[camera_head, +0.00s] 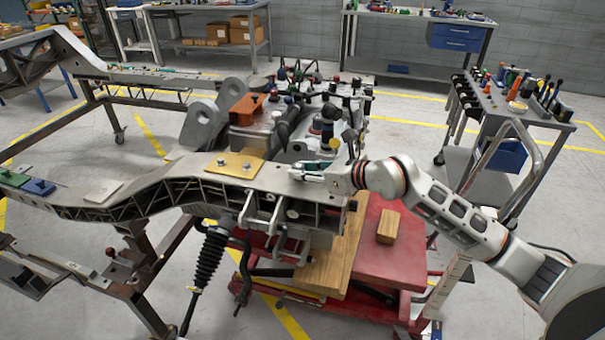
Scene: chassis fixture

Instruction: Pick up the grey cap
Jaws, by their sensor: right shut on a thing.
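My right gripper (305,173) is at the right end of the chassis rail (225,181), just above its top face. Its arm comes in from the right. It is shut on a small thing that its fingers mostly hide. This is likely the grey cap, but it is too small here to be sure. I cannot tell whether the held thing touches the rail. My left gripper is not in view.
A gold plate (234,166) lies on the rail, left of the gripper. Knobs and an orange block (246,108) crowd the assembly behind. A red lift table (395,250) with a wooden block (388,227) stands below. A tool cart (520,110) stands at the right.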

